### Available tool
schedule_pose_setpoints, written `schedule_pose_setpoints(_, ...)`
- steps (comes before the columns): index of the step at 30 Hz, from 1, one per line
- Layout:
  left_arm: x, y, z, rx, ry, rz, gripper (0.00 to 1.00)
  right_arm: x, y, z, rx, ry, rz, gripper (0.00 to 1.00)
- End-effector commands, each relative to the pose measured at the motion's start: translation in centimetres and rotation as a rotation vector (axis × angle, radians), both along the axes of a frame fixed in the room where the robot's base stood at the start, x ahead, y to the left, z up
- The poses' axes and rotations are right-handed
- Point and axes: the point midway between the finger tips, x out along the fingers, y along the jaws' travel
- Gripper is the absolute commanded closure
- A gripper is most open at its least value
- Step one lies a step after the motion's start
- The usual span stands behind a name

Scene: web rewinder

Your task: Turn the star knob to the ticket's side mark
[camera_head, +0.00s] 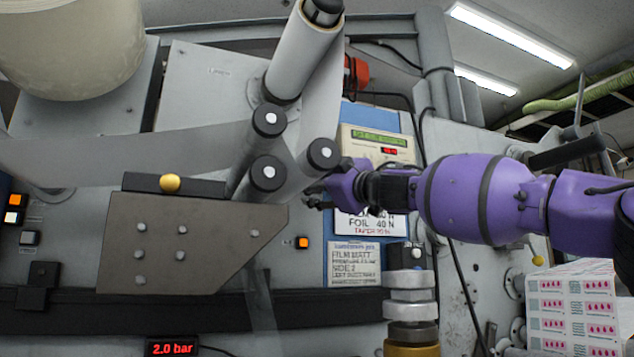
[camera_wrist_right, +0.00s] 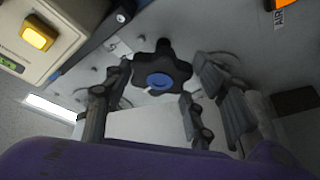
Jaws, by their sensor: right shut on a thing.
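The star knob (camera_wrist_right: 160,76) is black and lobed with a blue centre cap, and a small pale mark shows near the cap's edge. It is on the pale machine panel in the right wrist view. My right gripper (camera_head: 317,195) has its fingers around the knob and is shut on it. In the head view the gripper and rollers hide the knob. The ticket (camera_head: 354,264) is a white sheet on the blue panel below the gripper; it reads "FILM MATT" and "SIDE 2", with other lines too small to read surely. My left gripper is not in view.
A tension placard (camera_head: 362,224) reading "FOIL 40 N" sits partly behind my right wrist. Black-ended rollers (camera_head: 268,173) stand close left of the gripper. An orange button (camera_head: 302,242) is below it. A red display (camera_head: 171,348) reads 2.0 bar. Printed cartons (camera_head: 572,306) are stacked at lower right.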

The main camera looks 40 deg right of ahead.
Motion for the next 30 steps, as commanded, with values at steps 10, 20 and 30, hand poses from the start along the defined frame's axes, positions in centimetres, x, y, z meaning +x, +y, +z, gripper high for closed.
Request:
schedule_pose_setpoints(10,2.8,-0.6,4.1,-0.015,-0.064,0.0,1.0,-0.4,-0.2,0.9,-0.388,0.089,-0.005,0.74)
schedule_pose_setpoints(20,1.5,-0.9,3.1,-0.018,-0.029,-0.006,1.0,-0.1,-0.3,0.4,-0.425,0.101,-0.003,0.74)
schedule_pose_setpoints(30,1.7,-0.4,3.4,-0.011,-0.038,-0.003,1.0,-0.1,-0.2,0.4,-0.422,0.101,-0.002,0.3)
